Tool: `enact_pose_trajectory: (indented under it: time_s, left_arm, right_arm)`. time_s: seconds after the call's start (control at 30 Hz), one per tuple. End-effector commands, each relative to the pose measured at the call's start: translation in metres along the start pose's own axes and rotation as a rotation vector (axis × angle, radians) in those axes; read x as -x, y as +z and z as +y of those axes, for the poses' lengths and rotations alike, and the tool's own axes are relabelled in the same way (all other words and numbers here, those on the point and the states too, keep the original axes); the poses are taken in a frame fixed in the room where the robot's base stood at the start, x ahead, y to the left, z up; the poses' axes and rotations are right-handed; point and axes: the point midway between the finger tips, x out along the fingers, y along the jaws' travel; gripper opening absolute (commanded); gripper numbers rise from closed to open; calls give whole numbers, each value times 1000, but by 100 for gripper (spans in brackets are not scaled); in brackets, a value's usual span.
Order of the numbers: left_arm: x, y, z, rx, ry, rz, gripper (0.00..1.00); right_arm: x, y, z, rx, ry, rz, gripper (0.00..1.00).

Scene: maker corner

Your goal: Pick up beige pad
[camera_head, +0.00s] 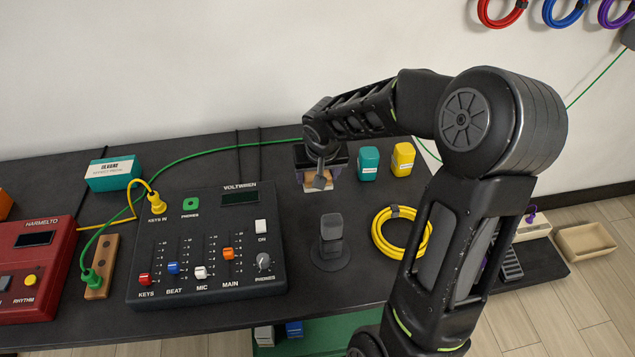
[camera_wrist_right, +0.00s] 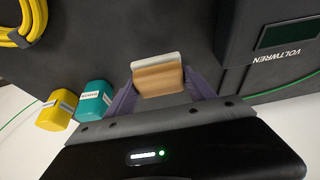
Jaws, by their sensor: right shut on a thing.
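The beige pad (camera_wrist_right: 158,80) sits between the two purple fingers of my right gripper (camera_wrist_right: 160,90) in the right wrist view, with a paler strip along its far edge. My right gripper is shut on it. In the head view my right gripper (camera_head: 321,172) points down at the back of the black table, and a small part of the beige pad (camera_head: 319,185) shows below it. I cannot tell whether the pad touches the table. My left gripper is not in view.
A teal block (camera_head: 368,163) and a yellow block (camera_head: 403,159) stand right of the gripper. A black mixer (camera_head: 208,245) lies to the left. A grey microphone-like piece (camera_head: 331,236) stands in front, beside a coiled yellow cable (camera_head: 378,232).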

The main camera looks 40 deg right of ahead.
Motion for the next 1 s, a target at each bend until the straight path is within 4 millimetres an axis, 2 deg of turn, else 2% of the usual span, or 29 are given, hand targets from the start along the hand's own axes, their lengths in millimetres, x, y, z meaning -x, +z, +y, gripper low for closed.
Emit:
enact_pose_trajectory:
  time_s: [0.03, 0.13, 0.33, 0.93, 0.97, 1.0]
  left_arm:
    - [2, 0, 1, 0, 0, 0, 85]
    - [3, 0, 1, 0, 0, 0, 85]
    - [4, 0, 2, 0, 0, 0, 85]
    - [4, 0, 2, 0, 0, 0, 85]
    - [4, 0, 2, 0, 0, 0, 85]
    - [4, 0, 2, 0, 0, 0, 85]
  right_arm:
    - [12, -6, 0, 0, -2, 5, 22]
    - [29, -13, 0, -2, -1, 4, 22]
    - [51, -21, 0, 1, -1, 2, 22]
    - [53, -22, 0, 0, -1, -1, 22]
    - [53, -22, 0, 0, -1, -1, 62]
    - [53, -22, 0, 0, -1, -1, 59]
